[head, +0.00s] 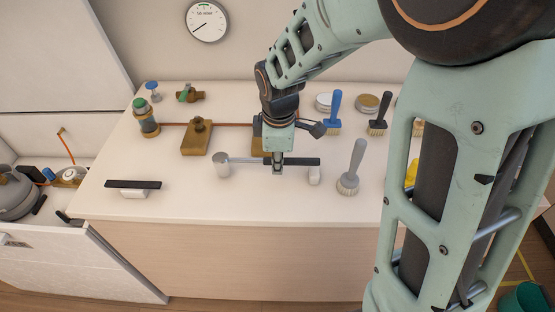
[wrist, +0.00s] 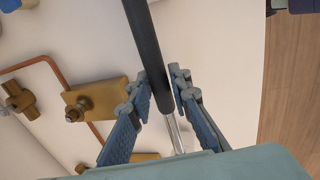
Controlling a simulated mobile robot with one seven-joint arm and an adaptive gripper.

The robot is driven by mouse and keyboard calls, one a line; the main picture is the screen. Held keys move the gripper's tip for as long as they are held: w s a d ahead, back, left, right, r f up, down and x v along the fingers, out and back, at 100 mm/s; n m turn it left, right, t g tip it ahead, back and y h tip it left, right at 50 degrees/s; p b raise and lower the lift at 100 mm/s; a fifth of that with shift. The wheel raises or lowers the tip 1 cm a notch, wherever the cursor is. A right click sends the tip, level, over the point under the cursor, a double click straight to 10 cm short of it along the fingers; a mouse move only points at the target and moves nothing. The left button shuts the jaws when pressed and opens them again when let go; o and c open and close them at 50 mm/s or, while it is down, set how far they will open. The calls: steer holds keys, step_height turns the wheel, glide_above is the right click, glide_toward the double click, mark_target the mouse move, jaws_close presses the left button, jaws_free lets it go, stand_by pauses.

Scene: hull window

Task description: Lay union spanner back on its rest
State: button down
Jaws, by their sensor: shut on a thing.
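The union spanner has a black handle (head: 303,161) and a silver shaft (head: 244,160). It lies crosswise above the bench, with a round grey end (head: 221,162) at the left. My gripper (head: 277,166) is shut on it near where handle and shaft meet. In the wrist view, the handle (wrist: 142,35) runs up between my fingers (wrist: 160,80) and the shaft (wrist: 175,132) shows below. A small white block (head: 314,176) stands under the handle's right end. I cannot tell whether the spanner touches it, or whether it is the rest.
A black bar on a white block (head: 133,187) sits at the front left of the bench (head: 190,205). Brass blocks (head: 197,137) on a copper pipe stand behind. A grey brush (head: 352,168) stands to the right, with more brushes and tins behind it.

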steer(key=shift+b+x, duration=0.55)
steer(key=shift+x, duration=0.25)
steer(key=c, duration=1.7)
jaws_free()
steer(key=shift+s, duration=0.15)
steer(key=shift+r, duration=0.1)
steer(key=p+v, duration=0.6)
steer(key=v, duration=0.1)
steer(key=shift+s+r, duration=0.1)
steer(key=shift+r, duration=0.3)
